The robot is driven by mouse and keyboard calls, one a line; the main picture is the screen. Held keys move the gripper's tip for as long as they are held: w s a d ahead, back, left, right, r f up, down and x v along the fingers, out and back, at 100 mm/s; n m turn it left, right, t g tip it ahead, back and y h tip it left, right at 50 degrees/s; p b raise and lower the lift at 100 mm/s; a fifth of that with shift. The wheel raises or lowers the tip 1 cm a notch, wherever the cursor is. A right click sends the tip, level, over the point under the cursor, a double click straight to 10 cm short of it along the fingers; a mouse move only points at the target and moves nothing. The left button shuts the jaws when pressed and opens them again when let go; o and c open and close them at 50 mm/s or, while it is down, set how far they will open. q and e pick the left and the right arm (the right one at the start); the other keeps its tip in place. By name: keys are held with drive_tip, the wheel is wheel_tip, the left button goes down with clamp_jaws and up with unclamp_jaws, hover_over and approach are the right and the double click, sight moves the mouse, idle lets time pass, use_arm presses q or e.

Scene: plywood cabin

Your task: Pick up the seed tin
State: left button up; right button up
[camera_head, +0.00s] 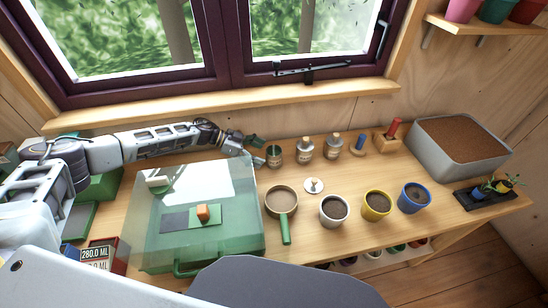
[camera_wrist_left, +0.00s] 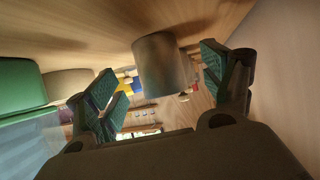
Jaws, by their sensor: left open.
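The seed tin (camera_head: 274,158) is probably the small brownish tin with a dark green top, standing upright at the back of the bench under the window. In the left wrist view a grey-brown cylinder (camera_wrist_left: 163,66), apparently this tin, shows ahead between my fingers. My left gripper (camera_head: 256,146) comes in from the left and is just left of the tin. Its two green-padded fingers (camera_wrist_left: 160,88) are spread and empty. I cannot tell whether either finger touches the tin. My right gripper is out of view.
Two corked jars (camera_head: 305,150) stand right of the tin. A clear-lidded green case (camera_head: 160,250), a sieve (camera_head: 282,201) and several pots, including a yellow one (camera_head: 376,205), lie nearer. A soil tub (camera_head: 458,148) is at the right. The window sill (camera_head: 230,110) runs behind.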

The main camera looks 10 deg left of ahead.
sight(267, 156)
use_arm(q)
drive_tip(key=shift+x, duration=2.6)
drive_tip(key=shift+s, duration=0.15)
drive_tip(key=c, duration=1.2)
